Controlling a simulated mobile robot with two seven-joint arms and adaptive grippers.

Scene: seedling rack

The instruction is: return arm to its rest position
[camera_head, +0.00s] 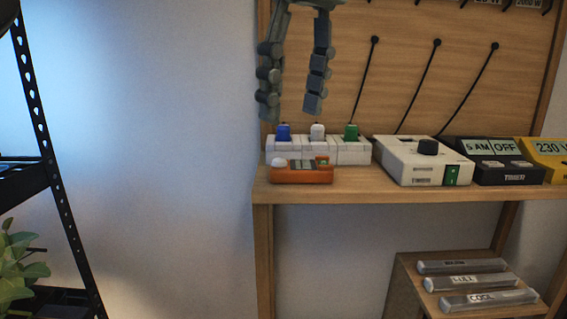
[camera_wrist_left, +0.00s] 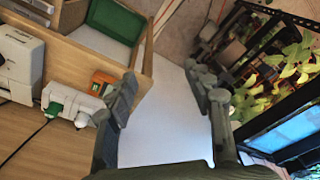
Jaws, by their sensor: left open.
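My left gripper (camera_head: 292,110) hangs in the upper middle of the head view, fingers pointing down and spread apart, with nothing between them. It is above the left end of the wooden shelf (camera_head: 400,190), over a white power strip (camera_head: 353,157) with blue, white and green plugs, and does not touch it. In the left wrist view the two fingers (camera_wrist_left: 168,98) are wide apart with only pale wall between them. My right gripper shows in neither view.
An orange device (camera_head: 302,176) lies before the strip. A white dial box (camera_head: 424,162), a black timer (camera_head: 495,163) and a yellow meter (camera_head: 546,158) stand right. Labelled tubes (camera_head: 480,283) lie on a lower shelf. A black rack (camera_head: 62,195) with plants stands left; bare wall lies between.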

